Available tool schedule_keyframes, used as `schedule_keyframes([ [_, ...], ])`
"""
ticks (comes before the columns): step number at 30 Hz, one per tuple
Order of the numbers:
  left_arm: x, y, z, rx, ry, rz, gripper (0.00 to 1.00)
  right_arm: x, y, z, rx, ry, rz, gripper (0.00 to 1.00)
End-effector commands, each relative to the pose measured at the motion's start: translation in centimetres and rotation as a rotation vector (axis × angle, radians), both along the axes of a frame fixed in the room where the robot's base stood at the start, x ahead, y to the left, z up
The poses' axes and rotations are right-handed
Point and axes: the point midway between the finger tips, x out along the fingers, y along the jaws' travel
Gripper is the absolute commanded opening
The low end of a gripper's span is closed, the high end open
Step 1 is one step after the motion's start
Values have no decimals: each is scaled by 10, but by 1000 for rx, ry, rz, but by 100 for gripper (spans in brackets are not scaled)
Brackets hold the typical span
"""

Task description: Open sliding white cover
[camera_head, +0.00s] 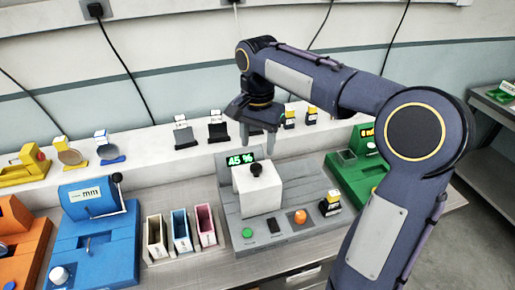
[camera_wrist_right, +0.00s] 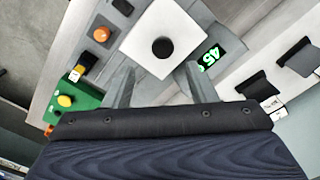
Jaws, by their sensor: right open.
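The white cover (camera_head: 258,203) is a box-like block with a black knob (camera_head: 256,169) on top, sitting on a grey module (camera_head: 293,192). In the right wrist view the cover (camera_wrist_right: 160,24) shows as a white square with the knob (camera_wrist_right: 162,47) near its middle. My right gripper (camera_head: 259,142) is open and empty, above the cover and apart from it, fingers pointing down. In the right wrist view its two fingers (camera_wrist_right: 160,78) stand apart, with the knob beyond the gap. What lies under the cover is hidden. My left gripper is not in view.
A green display (camera_head: 241,160) reads 45 % behind the cover. Green, black and orange buttons line the module's front; a small yellow-topped block (camera_head: 330,203) stands at its right. Three coloured bins (camera_head: 181,231) and a blue machine (camera_head: 97,240) stand left, a green machine (camera_head: 351,172) right.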

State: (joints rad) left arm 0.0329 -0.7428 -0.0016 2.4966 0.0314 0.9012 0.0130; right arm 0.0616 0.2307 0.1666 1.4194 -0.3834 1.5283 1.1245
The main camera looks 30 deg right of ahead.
Motion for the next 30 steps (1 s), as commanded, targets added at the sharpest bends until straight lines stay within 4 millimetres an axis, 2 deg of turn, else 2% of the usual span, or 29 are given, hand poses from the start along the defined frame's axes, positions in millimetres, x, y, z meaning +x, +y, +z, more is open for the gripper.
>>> schedule_keyframes([
  [5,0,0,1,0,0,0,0,4,-1,-12,-6,12,-23,52],
  [12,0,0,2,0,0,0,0,3,-1,-51,-5,11,-21,52],
  [18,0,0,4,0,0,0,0,4,0,-73,-4,8,-20,52],
  [28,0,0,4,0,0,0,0,4,0,-78,-4,6,-20,52],
  [30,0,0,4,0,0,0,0,4,0,-78,-4,6,-20,44],
])
